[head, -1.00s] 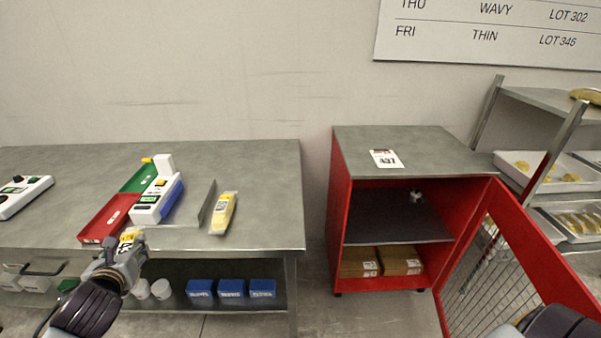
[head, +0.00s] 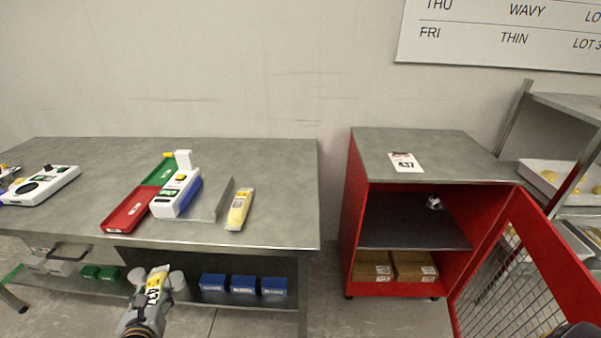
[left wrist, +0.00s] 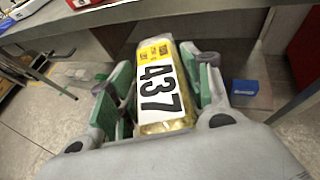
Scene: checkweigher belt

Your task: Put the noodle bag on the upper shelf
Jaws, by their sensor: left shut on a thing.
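The noodle bag, a yellow pack with a white label reading 437 (head: 156,286), is held in my left gripper (head: 158,284) in front of the bench's lower shelf. In the left wrist view the noodle bag (left wrist: 161,88) sits between the green-padded fingers, which are shut on it. The red cabinet (head: 350,225) stands open at the right, with a tag reading 437 on its top. Its upper shelf (head: 405,235) is dark and holds only a small white-grey object at the back. My right gripper cannot be seen.
The red mesh door (head: 520,270) swings out to the right. Brown boxes (head: 373,267) lie in the cabinet's lower space. The bench (head: 285,200) carries a checkweigher (head: 177,192) and another yellow pack (head: 239,210). A floor gap separates bench and cabinet.

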